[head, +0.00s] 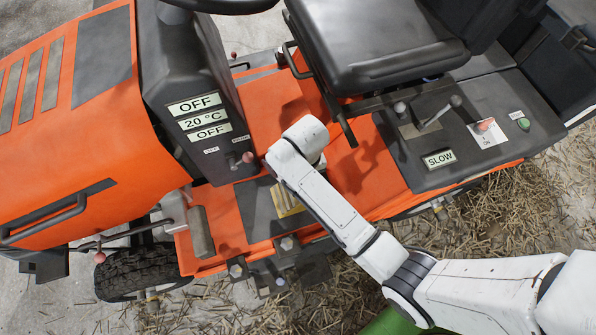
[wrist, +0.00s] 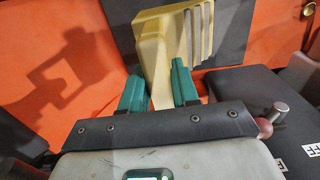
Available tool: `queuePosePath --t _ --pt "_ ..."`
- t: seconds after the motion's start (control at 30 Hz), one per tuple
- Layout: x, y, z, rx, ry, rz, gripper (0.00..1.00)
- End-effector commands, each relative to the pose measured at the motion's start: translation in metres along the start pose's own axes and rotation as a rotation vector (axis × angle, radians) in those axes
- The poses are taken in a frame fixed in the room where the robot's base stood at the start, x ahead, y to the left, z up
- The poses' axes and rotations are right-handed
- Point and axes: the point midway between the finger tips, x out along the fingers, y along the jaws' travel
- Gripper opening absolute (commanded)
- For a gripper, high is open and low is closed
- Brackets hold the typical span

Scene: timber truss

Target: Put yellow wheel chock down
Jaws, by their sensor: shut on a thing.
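The yellow wheel chock (wrist: 163,40) has grey ribs along its right side in the wrist view. My gripper (wrist: 159,88) has teal fingers and is shut on the chock's narrow near end. The chock is over the dark foot plate (wrist: 235,45) on the orange mower floor; I cannot tell whether it touches the plate. In the head view the chock (head: 287,200) shows partly beneath my white wrist, above the dark plate (head: 258,212). My fingers are hidden there.
The orange mower has a dark column (head: 195,100) with labels left of my wrist and a black seat (head: 375,45) behind. A lever console (head: 450,130) stands to the right. A pedal (head: 201,232) is at the front left. Straw (head: 500,215) covers the ground.

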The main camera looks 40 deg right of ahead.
Motion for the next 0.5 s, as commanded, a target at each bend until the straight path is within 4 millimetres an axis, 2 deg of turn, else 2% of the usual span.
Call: queuePosePath --t 0.03,0.3,0.5 --pt "0.007 -0.004 -0.005 -0.001 0.001 0.0 0.0" --pt "0.024 -0.013 -0.016 0.0 0.001 0.0 0.0" --pt "0.05 -0.013 -0.015 0.001 0.0 0.0 0.0"
